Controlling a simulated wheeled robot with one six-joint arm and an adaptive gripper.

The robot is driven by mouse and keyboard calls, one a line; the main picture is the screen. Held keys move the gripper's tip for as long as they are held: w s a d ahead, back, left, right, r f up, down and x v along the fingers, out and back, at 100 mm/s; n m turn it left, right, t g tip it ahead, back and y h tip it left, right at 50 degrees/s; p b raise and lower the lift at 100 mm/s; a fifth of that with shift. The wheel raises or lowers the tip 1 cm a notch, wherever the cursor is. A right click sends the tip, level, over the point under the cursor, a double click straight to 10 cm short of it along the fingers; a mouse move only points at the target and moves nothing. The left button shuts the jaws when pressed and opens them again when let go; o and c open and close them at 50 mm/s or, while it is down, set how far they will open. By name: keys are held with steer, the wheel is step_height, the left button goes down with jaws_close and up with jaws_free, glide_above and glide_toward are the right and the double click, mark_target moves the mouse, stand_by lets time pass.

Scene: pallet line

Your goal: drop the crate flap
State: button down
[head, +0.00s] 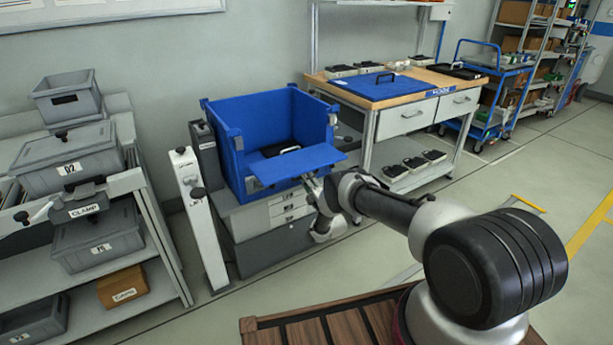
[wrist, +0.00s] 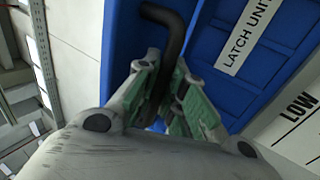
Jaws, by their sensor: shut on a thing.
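The blue crate (head: 226,130) stands on a grey drawer unit in the head view. Its front flap (head: 297,166) is swung down and outward, close to level, and the front of the crate is open. In the wrist view a black bent handle (wrist: 174,40) runs along a blue panel (wrist: 262,88) labelled "LATCH UNIT". My gripper (wrist: 168,95), with green finger pads, is shut on this handle. In the head view my gripper (head: 314,188) is at the right front edge of the flap, and the handle is hidden there.
A dark item (head: 276,149) shows inside the crate. A white post (head: 203,220) stands left of the drawer unit. A workbench (head: 372,101) is to the right, and a shelf with grey bins (head: 68,160) is to the left. Floor is open at right.

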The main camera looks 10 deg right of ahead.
steer(key=shift+r, duration=0.1)
stand_by(0.3)
steer(key=c, duration=1.5)
jaws_free()
steer(key=v, duration=1.2)
steer(key=shift+w+f, duration=0.1)
steer(key=shift+f, duration=0.1)
